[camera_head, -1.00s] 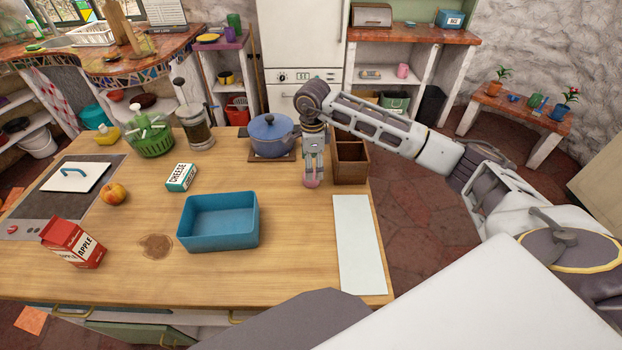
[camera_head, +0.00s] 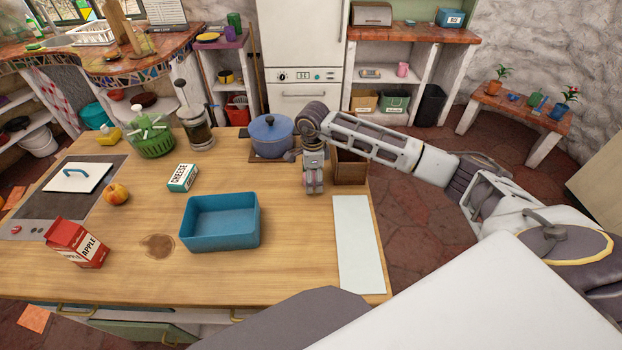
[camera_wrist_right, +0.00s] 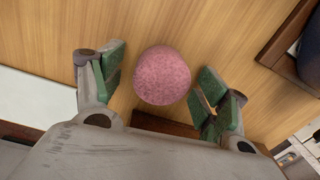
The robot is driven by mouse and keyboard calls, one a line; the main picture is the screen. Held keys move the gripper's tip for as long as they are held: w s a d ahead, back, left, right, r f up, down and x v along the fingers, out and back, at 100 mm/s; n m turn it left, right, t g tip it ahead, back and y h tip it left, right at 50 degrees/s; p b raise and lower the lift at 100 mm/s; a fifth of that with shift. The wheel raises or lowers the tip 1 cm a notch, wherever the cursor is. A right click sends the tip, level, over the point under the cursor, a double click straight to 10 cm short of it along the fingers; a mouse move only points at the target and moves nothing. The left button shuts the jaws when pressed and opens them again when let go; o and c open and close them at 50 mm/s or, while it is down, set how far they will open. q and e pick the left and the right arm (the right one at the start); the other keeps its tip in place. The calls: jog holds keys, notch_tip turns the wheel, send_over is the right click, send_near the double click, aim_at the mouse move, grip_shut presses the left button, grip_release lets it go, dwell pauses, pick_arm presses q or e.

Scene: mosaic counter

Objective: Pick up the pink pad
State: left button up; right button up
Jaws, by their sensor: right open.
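The pink pad (camera_wrist_right: 162,75) is a round, speckled pink disc against the wooden counter in the right wrist view. My right gripper (camera_wrist_right: 160,90) is open, with its green-lined fingers on either side of the pad and a gap to it on both sides. In the head view my right gripper (camera_head: 314,188) points down at the counter in front of the brown wooden box, and it hides most or all of the pad there. My left gripper is in neither view.
The brown box (camera_head: 350,171) stands close behind and right of the gripper. A blue pot (camera_head: 270,134) is behind left, a blue tray (camera_head: 220,240) lies left, and a pale board (camera_head: 358,245) lies front right. The counter between tray and board is clear.

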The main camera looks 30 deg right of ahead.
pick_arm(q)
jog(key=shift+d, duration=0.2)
pick_arm(e)
jog(key=c, duration=0.9)
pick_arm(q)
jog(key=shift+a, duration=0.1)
pick_arm(e)
jog(key=shift+r, duration=0.15)
jog(key=shift+c, duration=0.2)
notch_tip(320, 180, up, 9)
jog(key=shift+f+b, duration=0.2)
jog(key=shift+b, duration=0.45)
jog(key=shift+r, duration=0.6)
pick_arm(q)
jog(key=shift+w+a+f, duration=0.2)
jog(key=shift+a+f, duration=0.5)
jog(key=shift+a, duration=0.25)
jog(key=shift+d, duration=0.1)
